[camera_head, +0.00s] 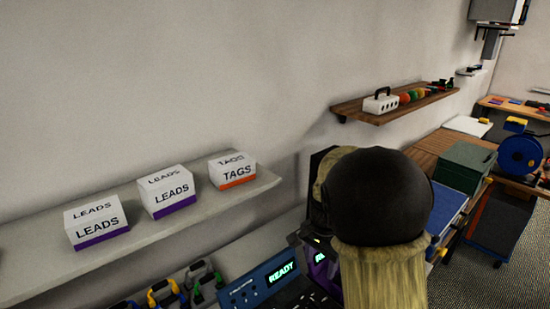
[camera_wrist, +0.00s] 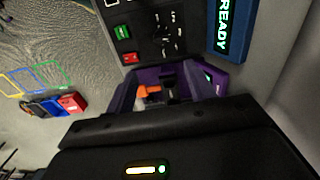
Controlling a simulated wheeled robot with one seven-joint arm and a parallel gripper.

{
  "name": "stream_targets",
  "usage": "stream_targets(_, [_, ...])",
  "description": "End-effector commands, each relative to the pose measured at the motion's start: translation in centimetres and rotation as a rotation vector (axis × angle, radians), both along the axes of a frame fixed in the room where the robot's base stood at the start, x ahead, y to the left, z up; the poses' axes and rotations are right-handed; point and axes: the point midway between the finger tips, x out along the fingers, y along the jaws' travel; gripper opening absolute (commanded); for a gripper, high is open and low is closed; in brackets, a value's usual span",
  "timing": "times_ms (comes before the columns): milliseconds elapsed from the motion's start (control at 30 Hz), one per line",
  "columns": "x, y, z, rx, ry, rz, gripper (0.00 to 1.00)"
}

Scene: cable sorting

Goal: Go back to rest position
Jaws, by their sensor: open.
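My gripper (camera_wrist: 172,128) shows as a dark body across the bottom of the wrist view, with a small lit strip. It is open, and nothing is seen held in it. Above it in that view is a purple bin (camera_wrist: 209,79) with an orange piece (camera_wrist: 150,91) and dark pieces inside; its near part is hidden by the gripper. In the head view, my arm's dark joint and pale link cover the middle right and hide the gripper there. A bit of the purple bin (camera_head: 322,268) shows left of the arm.
A blue panel reading READY (camera_head: 268,281) stands beside the bin. Cable loops (camera_head: 165,292) lie lower left. A wall shelf (camera_head: 30,262) holds LEADS (camera_head: 170,193) and TAGS (camera_head: 232,171) boxes. A wooden shelf (camera_head: 350,111) and a green box (camera_head: 466,164) are at right.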

Motion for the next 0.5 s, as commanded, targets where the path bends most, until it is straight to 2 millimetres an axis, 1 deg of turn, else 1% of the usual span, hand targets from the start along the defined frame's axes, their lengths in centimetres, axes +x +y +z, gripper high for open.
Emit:
stream_targets(67, [-1.2, -0.2, -0.1, 0.005, -0.014, 0.057, 0.54])
stream_targets(167, [-3.4, -0.5, -0.4, 0.007, -0.046, 0.193, 0.54])
stream_targets(400, [-10.4, -0.4, -1.3, -0.049, -0.158, 0.646, 0.54])
stream_targets(500, [-12.6, -0.2, -1.6, -0.084, -0.191, 0.798, 0.54])
